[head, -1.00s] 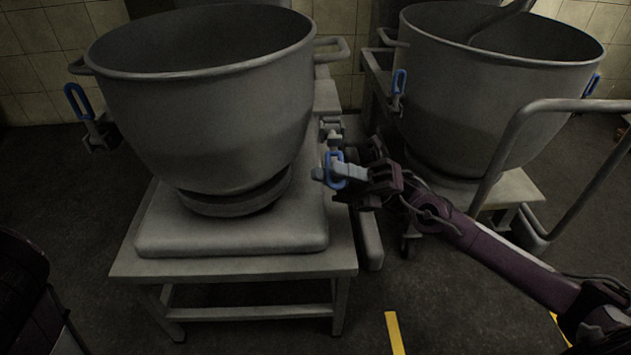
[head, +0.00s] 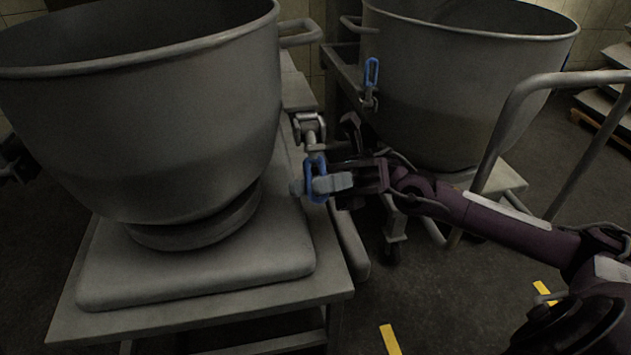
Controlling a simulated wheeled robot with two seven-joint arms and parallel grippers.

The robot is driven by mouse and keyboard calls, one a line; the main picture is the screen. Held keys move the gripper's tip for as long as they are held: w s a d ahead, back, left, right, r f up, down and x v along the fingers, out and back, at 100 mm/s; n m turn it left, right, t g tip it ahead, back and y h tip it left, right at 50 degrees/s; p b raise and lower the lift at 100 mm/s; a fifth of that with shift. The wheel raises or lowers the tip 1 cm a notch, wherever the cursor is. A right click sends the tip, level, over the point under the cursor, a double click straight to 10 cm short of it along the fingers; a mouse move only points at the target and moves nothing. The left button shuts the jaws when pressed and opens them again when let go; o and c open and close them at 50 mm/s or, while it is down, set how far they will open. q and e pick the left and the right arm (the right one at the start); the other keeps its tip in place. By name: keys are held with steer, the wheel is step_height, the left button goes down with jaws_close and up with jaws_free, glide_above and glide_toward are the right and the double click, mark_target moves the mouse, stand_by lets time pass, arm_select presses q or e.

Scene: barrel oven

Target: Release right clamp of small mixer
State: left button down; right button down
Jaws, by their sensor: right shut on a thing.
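A big grey mixer bowl (head: 150,130) stands on a thick base plate (head: 210,275) at the left. The right clamp (head: 316,178) has a blue loop handle and a metal bracket above it (head: 309,128), at the bowl's right side. The handle hangs down from the bracket. My right gripper (head: 318,184) comes in from the right and is shut on the blue handle, with its fingers around it. The exact contact is small and dark. My left gripper cannot be made out; only a dark shape shows at the left edge.
A second grey bowl (head: 450,85) with its own blue clamp (head: 372,72) stands on a wheeled trolley at the back right. A bent metal push rail (head: 520,95) rises near my right arm. Dark floor with yellow marks (head: 390,340) lies open in front.

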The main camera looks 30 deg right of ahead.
steer(key=c, duration=1.3)
jaws_free()
